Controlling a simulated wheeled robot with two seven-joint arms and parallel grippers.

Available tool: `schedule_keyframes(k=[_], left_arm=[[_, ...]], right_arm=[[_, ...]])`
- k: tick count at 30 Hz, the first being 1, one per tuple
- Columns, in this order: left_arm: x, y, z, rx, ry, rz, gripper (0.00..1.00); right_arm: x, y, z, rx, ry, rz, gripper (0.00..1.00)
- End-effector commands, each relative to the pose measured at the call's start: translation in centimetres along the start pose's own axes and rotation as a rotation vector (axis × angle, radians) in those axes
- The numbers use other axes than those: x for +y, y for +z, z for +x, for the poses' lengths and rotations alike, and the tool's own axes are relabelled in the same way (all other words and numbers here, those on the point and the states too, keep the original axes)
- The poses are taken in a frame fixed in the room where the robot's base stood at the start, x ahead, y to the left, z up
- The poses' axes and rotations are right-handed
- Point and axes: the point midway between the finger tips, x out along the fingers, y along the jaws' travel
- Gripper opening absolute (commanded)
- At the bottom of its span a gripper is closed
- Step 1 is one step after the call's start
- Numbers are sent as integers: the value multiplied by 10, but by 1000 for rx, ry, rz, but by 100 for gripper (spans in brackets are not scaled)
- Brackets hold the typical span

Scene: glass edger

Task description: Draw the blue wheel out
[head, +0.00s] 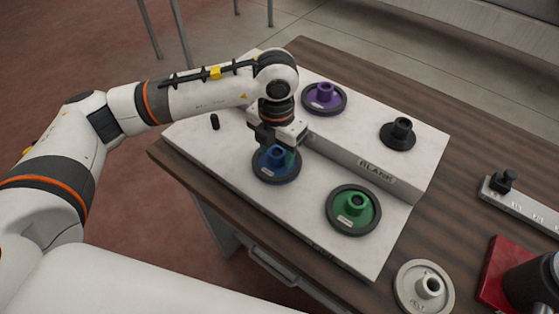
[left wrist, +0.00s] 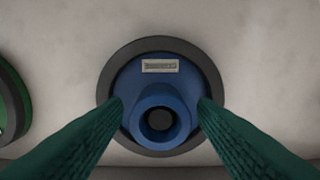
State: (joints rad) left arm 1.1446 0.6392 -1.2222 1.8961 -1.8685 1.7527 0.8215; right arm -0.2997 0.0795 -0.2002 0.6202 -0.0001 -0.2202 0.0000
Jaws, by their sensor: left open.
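The blue wheel (head: 266,173) lies on the lower step of the white stepped block, a dark rim around a blue disc with a raised hub. In the left wrist view the blue wheel (left wrist: 140,80) faces the camera, its hub with a dark centre between the fingers and a small label plate above it. My left gripper (head: 277,152) is over the wheel from above, open, with its green fingers (left wrist: 160,116) on either side of the hub. I cannot tell whether the fingers touch it. My right gripper is not in view.
A green wheel (head: 352,211) lies to the right on the same step. A purple wheel (head: 323,98) and a black wheel (head: 397,134) sit on the upper step marked BLANK. A pale wheel (head: 423,288) and a red block (head: 496,270) lie on the wooden table (head: 449,205).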

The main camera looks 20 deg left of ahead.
Motion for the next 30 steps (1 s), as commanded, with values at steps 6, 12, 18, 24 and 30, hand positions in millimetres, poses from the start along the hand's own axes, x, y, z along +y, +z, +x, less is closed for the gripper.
schedule_keyframes(k=[6, 12, 18, 24, 30], left_arm=[[0, 0, 0, 0, 0, 0, 45], [0, 0, 0, 0, 0, 0, 12], [0, 0, -1, 2, 0, 0, 0], [0, 0, -4, 2, 0, 0, 0], [0, 0, -8, 2, 0, 0, 0]], right_arm=[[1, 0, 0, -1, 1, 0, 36], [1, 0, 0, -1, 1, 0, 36], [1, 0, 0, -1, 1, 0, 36], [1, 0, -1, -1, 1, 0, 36], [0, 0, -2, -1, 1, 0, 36]])
